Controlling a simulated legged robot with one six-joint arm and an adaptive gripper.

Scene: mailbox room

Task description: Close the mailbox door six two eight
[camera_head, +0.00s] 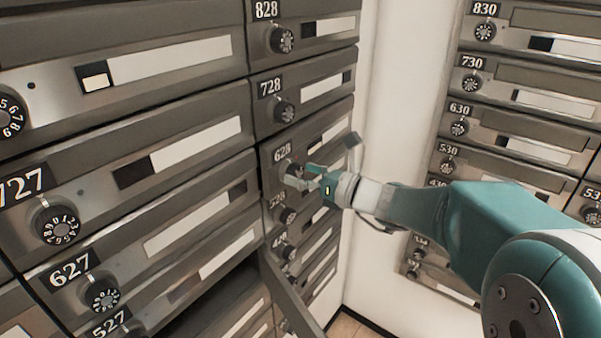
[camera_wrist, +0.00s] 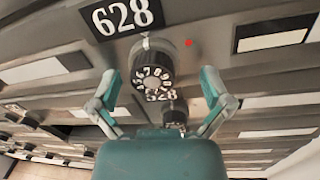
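The mailbox door labelled 628 (camera_head: 330,130) is in the middle column in the head view, with a black dial (camera_head: 290,168) under its number plate. It looks about flush with the doors above it; my gripper hides part of it, so a small gap cannot be ruled out. In the wrist view the 628 plate (camera_wrist: 122,17) and the numbered dial (camera_wrist: 153,68) are straight ahead. My gripper (camera_head: 328,160) is in front of this door. Its fingers (camera_wrist: 160,90) are spread apart to either side of the dial in the wrist view, with nothing held. Contact with the door cannot be told.
A door (camera_head: 290,295) below stands swung open beside a dark compartment; its number is not readable. Closed doors 728 (camera_head: 310,90) and 627 (camera_head: 190,210) surround the area. A white wall (camera_head: 390,100) and another mailbox bank (camera_head: 535,110) stand to the right.

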